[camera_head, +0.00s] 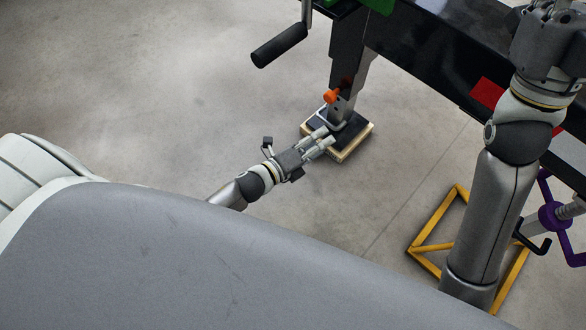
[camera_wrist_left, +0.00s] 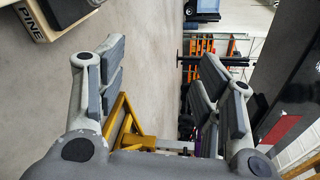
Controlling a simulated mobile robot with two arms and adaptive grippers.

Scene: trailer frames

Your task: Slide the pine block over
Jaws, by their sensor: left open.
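The pine block (camera_head: 351,148), with pale wooden sides and a dark top, lies on the floor under the foot of the trailer's jack leg (camera_head: 349,70). In the left wrist view the block (camera_wrist_left: 31,20) shows at the upper left, with PINE written on its side. My left gripper (camera_head: 324,138) is at the block's near left side in the head view; whether it touches is unclear. In the wrist view its fingers (camera_wrist_left: 163,76) are spread with nothing between them. My right gripper (camera_head: 548,12) is at the top right, partly cut off, and its jaws are unclear.
The black trailer frame (camera_head: 430,50) runs across the upper right. A crank handle (camera_head: 279,45) hangs left of the jack leg. A yellow floor frame (camera_head: 432,247) and a purple-handled stand (camera_head: 551,216) stand at the right. Concrete floor left of the block is clear.

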